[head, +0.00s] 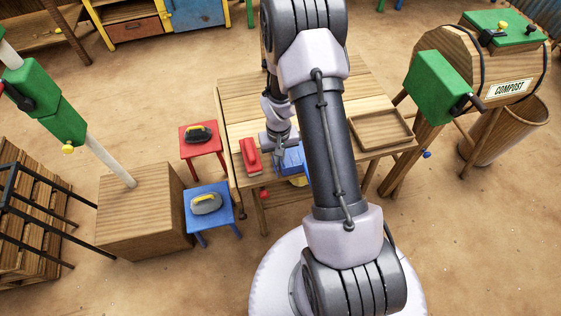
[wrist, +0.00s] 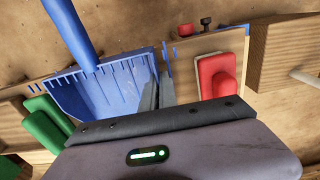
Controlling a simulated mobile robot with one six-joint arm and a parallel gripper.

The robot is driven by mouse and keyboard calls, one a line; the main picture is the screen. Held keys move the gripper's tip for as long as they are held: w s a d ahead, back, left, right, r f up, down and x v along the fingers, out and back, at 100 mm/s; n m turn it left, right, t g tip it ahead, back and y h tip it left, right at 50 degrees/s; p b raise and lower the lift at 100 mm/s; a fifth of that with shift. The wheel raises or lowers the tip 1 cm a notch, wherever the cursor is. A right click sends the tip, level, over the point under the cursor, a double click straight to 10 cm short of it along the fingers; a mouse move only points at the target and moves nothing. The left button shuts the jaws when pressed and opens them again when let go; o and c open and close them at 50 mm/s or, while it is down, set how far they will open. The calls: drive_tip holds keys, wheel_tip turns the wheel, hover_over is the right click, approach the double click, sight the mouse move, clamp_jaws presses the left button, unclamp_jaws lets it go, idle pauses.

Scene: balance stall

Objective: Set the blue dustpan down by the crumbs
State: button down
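The blue dustpan (head: 292,160) is over the front part of the wooden table, partly hidden by my arm in the head view. In the wrist view the dustpan (wrist: 95,95) is large at the left, its tray facing the camera and its handle running to the top left. My gripper (head: 281,138) is at the dustpan. Its dark fingers (wrist: 157,92) look close together on the pan's right side wall. Whether the pan touches the table is unclear. I cannot make out any crumbs.
A red-handled block (head: 250,157) lies just left of the dustpan; a green one (wrist: 45,122) shows in the wrist view. A shallow wooden tray (head: 381,130) is at the table's right. A red stool (head: 190,133) and a blue stool (head: 222,190) stand left.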

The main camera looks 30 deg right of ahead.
drive_tip(key=shift+f, duration=0.9)
drive_tip(key=shift+f+b, duration=0.2)
drive_tip(key=shift+b, duration=0.1)
drive_tip(key=c, duration=1.7)
unclamp_jaws()
